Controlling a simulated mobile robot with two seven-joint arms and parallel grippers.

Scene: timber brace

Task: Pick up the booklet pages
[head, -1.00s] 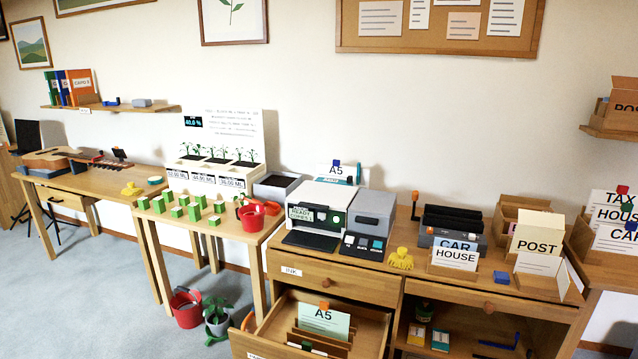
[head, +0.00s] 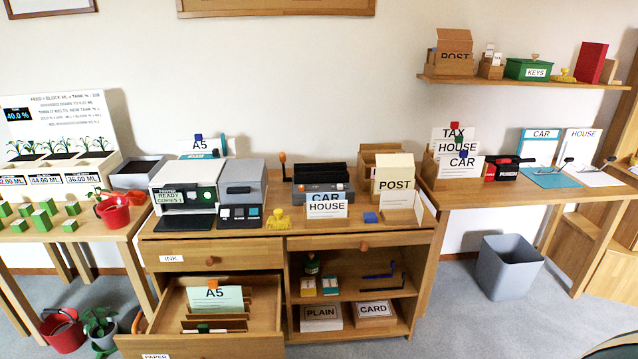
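No sheets in view are marked as booklet pages, so I cannot tell which they are. A pale green A5 sheet (head: 213,300) stands upright in the open drawer (head: 262,324). Another A5 sheet (head: 203,148) stands behind the white printer (head: 187,190), whose label reads READY and COPIES 1. The printer's dark front tray (head: 186,221) shows no clear sheet on it. PLAIN (head: 321,316) and CARD (head: 375,313) paper packs lie on the bottom shelf of the cabinet.
The open drawer juts out at the front left. A grey bin (head: 506,268) stands on the floor under the right desk. Left of the cabinet, a table holds green blocks and a red watering can (head: 113,211). A wall shelf (head: 520,82) hangs at upper right.

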